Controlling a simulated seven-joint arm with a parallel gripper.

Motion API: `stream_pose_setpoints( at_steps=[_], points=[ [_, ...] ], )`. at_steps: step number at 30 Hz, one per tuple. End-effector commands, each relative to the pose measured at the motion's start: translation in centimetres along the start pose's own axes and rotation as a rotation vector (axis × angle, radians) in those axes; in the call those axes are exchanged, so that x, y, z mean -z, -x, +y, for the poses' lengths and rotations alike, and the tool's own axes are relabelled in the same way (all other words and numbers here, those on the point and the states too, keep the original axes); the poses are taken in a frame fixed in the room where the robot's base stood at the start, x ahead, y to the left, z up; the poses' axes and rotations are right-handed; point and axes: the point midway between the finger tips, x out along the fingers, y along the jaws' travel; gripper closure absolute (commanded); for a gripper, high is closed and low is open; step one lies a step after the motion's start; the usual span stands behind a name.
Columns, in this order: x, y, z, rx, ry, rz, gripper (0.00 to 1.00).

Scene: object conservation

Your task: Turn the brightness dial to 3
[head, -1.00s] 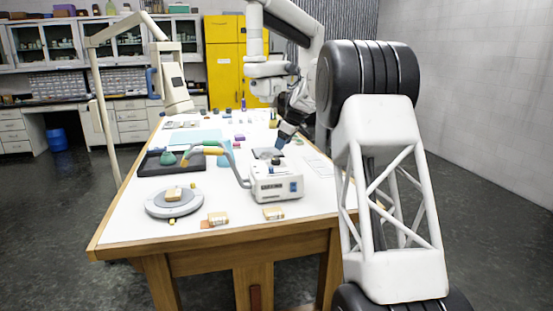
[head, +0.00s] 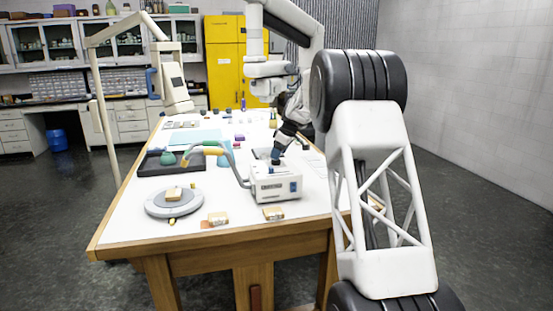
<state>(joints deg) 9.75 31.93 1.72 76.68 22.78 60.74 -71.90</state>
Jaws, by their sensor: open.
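The white light source box (head: 283,185) stands on the table near its right front, with a flexible neck (head: 241,172) curving to the left from it. A dark knob, which looks like the brightness dial, sits on top of the box; my gripper hides most of it now. Small markings on the front face are too small to read.
A round grey stand (head: 174,203) with a small block on it is at the front left. Wooden blocks (head: 218,218) and (head: 273,213) lie near the front edge. A black tray (head: 160,165) is at the left. Bare white table shows between the stand and box.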

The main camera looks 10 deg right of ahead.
Motion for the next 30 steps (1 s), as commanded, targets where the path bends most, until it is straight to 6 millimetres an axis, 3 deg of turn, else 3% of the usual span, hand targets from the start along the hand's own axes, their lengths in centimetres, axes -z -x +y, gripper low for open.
stream_pose_setpoints(
  at_steps=[9,20,30],
  points=[
    [0.0,-2.7,0.0,-0.001,0.0,0.0,0.33],
    [0.0,-3.0,0.0,-0.001,0.0,0.0,0.33],
    [0.0,-3.0,0.0,-0.001,0.0,0.0,0.8]
  ],
)
